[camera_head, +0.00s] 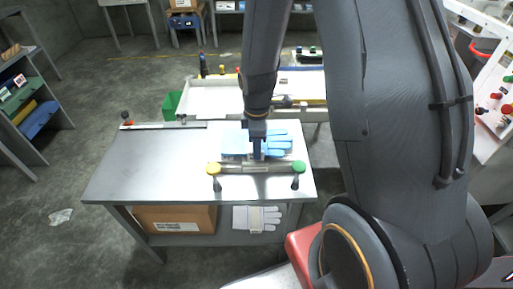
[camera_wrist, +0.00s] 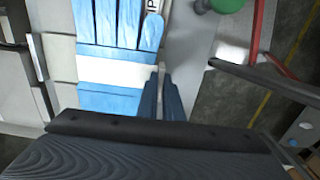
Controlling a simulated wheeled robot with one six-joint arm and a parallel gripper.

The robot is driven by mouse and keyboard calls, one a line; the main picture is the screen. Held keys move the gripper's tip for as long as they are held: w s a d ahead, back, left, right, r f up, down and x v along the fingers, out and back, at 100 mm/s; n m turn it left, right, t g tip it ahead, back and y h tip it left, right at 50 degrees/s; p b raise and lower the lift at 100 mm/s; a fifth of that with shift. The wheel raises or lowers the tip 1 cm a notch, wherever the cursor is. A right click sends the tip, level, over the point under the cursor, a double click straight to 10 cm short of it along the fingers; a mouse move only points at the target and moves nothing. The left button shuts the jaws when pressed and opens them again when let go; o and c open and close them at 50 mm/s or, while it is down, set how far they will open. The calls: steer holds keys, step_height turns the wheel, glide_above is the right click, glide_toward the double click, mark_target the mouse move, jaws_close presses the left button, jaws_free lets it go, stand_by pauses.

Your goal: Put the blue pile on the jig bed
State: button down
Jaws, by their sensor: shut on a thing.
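The blue pile (camera_head: 278,142) is a flat stack of blue gloves with a white band. It also shows in the wrist view (camera_wrist: 112,100), its fingers toward the top. My gripper (camera_head: 257,154) is over the pile in the head view, pointing down. In the wrist view my gripper (camera_wrist: 164,80) is shut at the right edge of the white band. The jaws partly hide that edge. A jig with a metal bar (camera_head: 230,168) and a yellow and a green knob stands just in front of the pile. I cannot tell whether the pile touches its bed.
The grey worktop (camera_head: 140,165) is mostly clear at left. A white tray (camera_head: 212,100) stands behind the table. A cardboard box (camera_head: 175,218) and white gloves (camera_head: 257,218) lie on the shelf below. The green knob (camera_wrist: 228,5) is near the top of the wrist view.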

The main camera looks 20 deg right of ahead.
steer(key=shift+f+b, duration=0.4)
steer(key=shift+f, duration=0.45)
steer(key=c, duration=1.8)
jaws_free()
steer(key=shift+c, duration=0.2)
steer(key=shift+r+b, duration=0.75)
steer(key=shift+r, duration=3.2)
steer(key=s+r+m+t, duration=0.1)
steer(key=s+r+m, duration=0.4)
steer(key=s+m, duration=0.4)
steer(key=shift+s+a+r+m+b, duration=0.2)
steer(key=shift+m+b, duration=0.15)
steer(key=shift+m, duration=2.35)
